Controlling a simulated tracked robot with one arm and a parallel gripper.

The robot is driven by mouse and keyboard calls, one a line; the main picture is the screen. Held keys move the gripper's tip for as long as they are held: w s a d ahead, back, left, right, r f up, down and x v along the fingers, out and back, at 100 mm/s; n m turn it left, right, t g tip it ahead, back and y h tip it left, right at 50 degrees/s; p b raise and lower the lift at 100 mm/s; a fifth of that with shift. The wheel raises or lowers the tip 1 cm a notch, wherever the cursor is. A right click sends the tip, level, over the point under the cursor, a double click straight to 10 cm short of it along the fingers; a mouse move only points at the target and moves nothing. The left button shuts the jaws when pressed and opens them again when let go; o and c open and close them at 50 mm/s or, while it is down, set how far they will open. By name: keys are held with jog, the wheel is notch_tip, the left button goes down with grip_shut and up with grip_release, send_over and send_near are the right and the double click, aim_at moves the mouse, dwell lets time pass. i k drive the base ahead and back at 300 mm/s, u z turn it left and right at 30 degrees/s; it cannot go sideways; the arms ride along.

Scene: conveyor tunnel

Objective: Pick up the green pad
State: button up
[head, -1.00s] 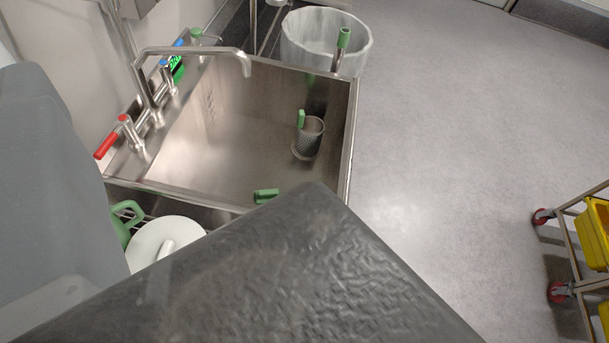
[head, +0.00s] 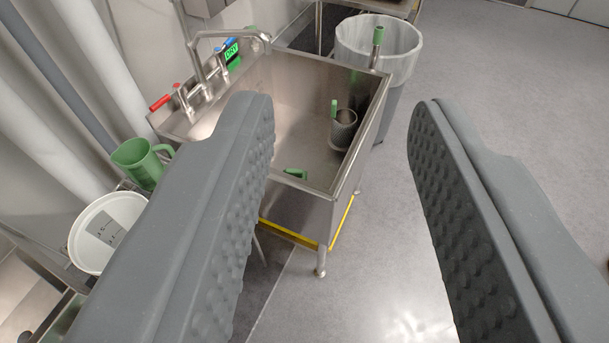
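My gripper (head: 340,105) is open and empty, its two grey studded fingers wide apart in front of the steel sink (head: 362,122). A small bright green piece marked "DRY" (head: 231,50) stands on the sink's back ledge behind the tap; I cannot tell whether it is the green pad. A green piece (head: 295,173) shows inside the sink at its near edge, partly hidden, seemingly a handle. A mesh cup (head: 344,126) with a green grip stands in the basin. No other pad-like green thing is plain to see.
A green jug (head: 138,163) and a white round lid or tub (head: 88,232) are at left, beside the left finger. A lined bin (head: 362,38) stands behind the sink. The tap (head: 203,62) arches over the basin. The floor at right is clear.

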aim_at(299, 173)
jog(key=z, duration=0.15)
jog(key=i, duration=1)
jog(key=u, duration=0.45)
